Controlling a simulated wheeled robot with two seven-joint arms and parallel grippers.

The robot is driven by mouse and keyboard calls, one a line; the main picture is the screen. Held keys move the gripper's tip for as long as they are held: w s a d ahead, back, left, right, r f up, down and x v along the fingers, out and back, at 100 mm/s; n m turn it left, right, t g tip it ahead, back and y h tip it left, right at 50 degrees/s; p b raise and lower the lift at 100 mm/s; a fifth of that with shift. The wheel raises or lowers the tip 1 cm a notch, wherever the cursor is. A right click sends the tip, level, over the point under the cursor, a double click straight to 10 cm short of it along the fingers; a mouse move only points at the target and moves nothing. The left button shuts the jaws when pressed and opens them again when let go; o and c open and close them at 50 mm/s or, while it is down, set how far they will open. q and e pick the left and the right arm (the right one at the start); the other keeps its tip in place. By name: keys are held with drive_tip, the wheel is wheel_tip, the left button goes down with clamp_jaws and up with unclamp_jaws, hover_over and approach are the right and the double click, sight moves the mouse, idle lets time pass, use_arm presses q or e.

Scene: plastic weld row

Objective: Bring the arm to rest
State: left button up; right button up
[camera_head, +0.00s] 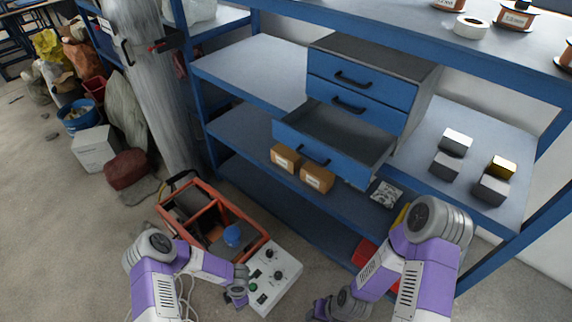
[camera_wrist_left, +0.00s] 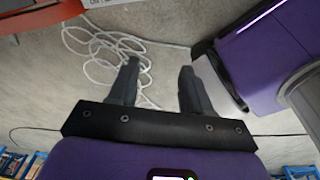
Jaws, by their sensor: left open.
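My left gripper (camera_wrist_left: 158,68) shows in the left wrist view, with its two dark fingers apart and nothing between them. It is over the grey floor, where a loose white cable (camera_wrist_left: 105,48) lies in coils beyond the fingers.
A blue shelf unit (camera_head: 240,67) holds a drawer cabinet (camera_head: 360,75) with its lowest drawer (camera_head: 325,150) pulled out. A red toolbox (camera_head: 177,192) and a white control box (camera_head: 277,279) are close to my left arm. Small blocks (camera_head: 446,165) sit on the right shelf.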

use_arm(q)
drive_tip(key=d+r+m+t+h, duration=0.35)
drive_tip(key=r+m, duration=0.25)
drive_tip(key=m, duration=0.5)
drive_tip(key=s+d+r+m+g+h, duration=0.2)
drive_tip(key=s+d+r+m, duration=0.3)
drive_tip(key=s+r+m, duration=0.2)
drive_tip(key=s+m, duration=0.2)
drive_tip(key=m, duration=0.1)
drive_tip(key=shift+r+m+h, duration=0.25)
drive_tip(key=shift+m+h, duration=0.1)
drive_tip(key=shift+m, duration=0.05)
drive_tip(key=shift+s+g, duration=0.1)
drive_tip(key=shift+g, duration=0.15)
drive_tip(key=shift+c, duration=0.3)
drive_tip(key=shift+c, duration=0.3)
